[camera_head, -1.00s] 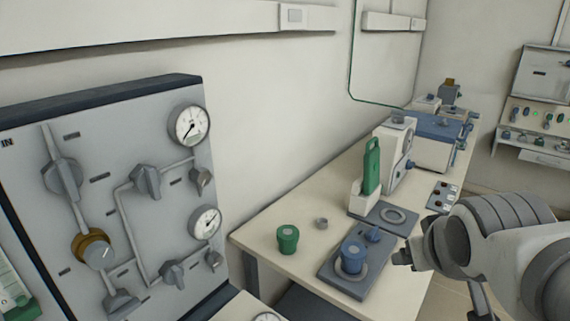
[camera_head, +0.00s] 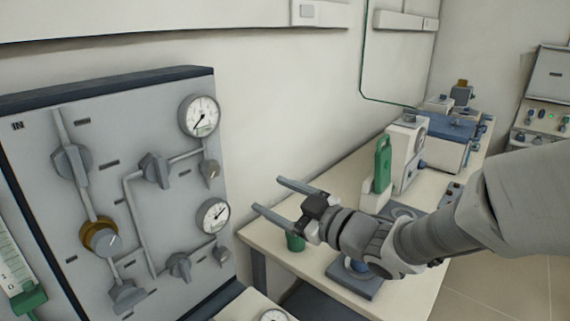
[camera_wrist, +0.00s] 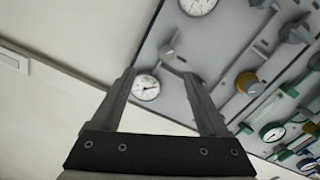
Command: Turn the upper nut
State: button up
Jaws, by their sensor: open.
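The upper nut (camera_head: 210,169) is a small grey fitting on the grey panel (camera_head: 120,190), just below the upper gauge (camera_head: 199,116) and above the lower gauge (camera_head: 214,215). A similar lower nut (camera_head: 221,254) sits under the lower gauge. My gripper (camera_head: 267,193) is open and empty, to the right of the panel, its two fingers pointing left towards it. In the wrist view, my fingertips (camera_wrist: 159,73) frame the lower gauge (camera_wrist: 146,87), and the upper nut (camera_wrist: 170,48) shows just beyond them, between the gauges.
Several grey knobs (camera_head: 156,169) and a brass-coloured regulator (camera_head: 100,237) with pipes cover the panel left of the nuts. A bench (camera_head: 262,238) stands to the right, with a green-capped jar (camera_head: 295,243), a green handle (camera_head: 383,163) and other devices.

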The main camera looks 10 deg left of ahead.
aim_at(215, 170)
jog(key=shift+g+y, duration=0.3)
jog(key=shift+y, duration=0.1)
jog(key=x, duration=1.1)
jog(key=s+x, duration=0.1)
jog(key=x, duration=0.5)
jog(key=shift+w+a+r+b, duration=0.1)
jog(key=shift+w+a+b, duration=0.05)
jog(key=shift+a+b, duration=0.35)
grip_shut()
